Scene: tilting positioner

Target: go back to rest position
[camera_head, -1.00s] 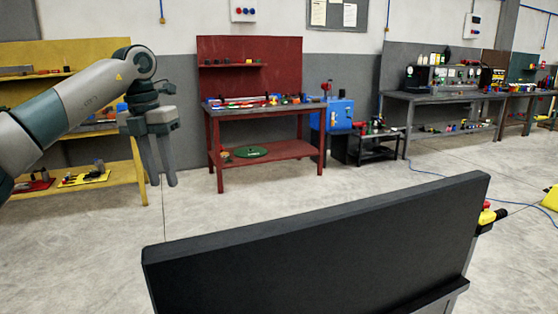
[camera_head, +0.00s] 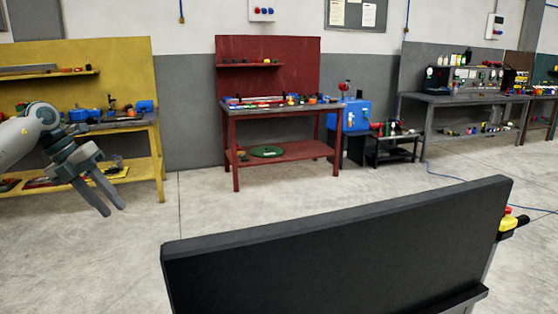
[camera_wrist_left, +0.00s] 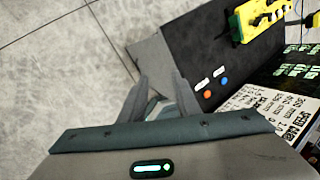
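My left gripper (camera_head: 115,209) hangs at the left of the head view, fingers pointing down and to the right, in front of the yellow bench. Its two fingers are apart with nothing between them. In the left wrist view, my left gripper (camera_wrist_left: 160,76) also shows a gap between its fingers. The black tilted panel (camera_head: 330,255) of the positioner stands close in the front, well to the right of my left gripper and apart from it. My right gripper is in neither view.
A yellow bench (camera_head: 158,165) stands behind my left gripper, a red bench (camera_head: 234,150) at the middle back. A yellow-and-red button box (camera_head: 511,222) sits at the panel's right edge. A black surface (camera_wrist_left: 195,60) with red and blue buttons shows in the wrist view. Concrete floor between is clear.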

